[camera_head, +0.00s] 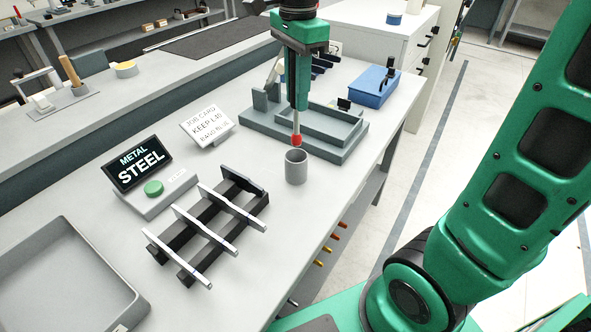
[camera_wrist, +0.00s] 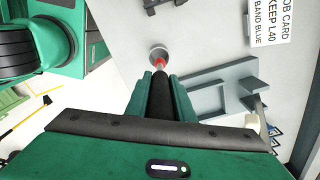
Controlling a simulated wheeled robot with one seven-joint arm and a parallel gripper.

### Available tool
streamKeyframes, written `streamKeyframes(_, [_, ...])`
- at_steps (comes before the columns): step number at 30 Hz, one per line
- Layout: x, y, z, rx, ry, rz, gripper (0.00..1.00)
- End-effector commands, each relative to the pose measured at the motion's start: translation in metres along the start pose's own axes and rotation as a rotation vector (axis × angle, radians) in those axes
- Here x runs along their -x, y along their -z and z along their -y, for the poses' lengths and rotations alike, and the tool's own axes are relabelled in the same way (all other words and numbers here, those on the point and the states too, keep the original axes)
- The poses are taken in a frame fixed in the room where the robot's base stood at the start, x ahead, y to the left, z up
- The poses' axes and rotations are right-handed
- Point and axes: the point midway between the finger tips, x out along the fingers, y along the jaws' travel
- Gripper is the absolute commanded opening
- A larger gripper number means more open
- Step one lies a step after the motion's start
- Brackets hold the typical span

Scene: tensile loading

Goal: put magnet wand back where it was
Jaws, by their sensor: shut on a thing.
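My gripper (camera_head: 297,106) is shut on the magnet wand (camera_head: 297,128), which hangs upright with its red tip down. A small round grey cup (camera_head: 296,172) stands on the bench. In the head view the red tip appears just above or behind the cup's far rim; I cannot tell the exact gap. In the wrist view my gripper (camera_wrist: 160,92) points at the bench, with the wand's red end (camera_wrist: 160,64) near the cup (camera_wrist: 157,50). The wand's upper part is hidden between the fingers.
A grey stepped fixture (camera_head: 335,135) stands close behind the cup. A black rack with several metal bars (camera_head: 215,225), a METAL STEEL display (camera_head: 138,165), a job card (camera_head: 207,125) and a blue box (camera_head: 374,88) are around it.

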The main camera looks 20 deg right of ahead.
Motion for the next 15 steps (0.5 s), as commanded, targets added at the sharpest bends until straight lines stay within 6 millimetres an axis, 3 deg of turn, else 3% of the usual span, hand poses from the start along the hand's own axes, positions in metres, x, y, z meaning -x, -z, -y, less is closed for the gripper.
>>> streamKeyframes(9, [-0.048,-0.003,-0.001,0.005,-0.004,0.0,0.0])
streamKeyframes(15, [-0.063,-0.003,0.0,0.005,-0.001,0.0,0.0])
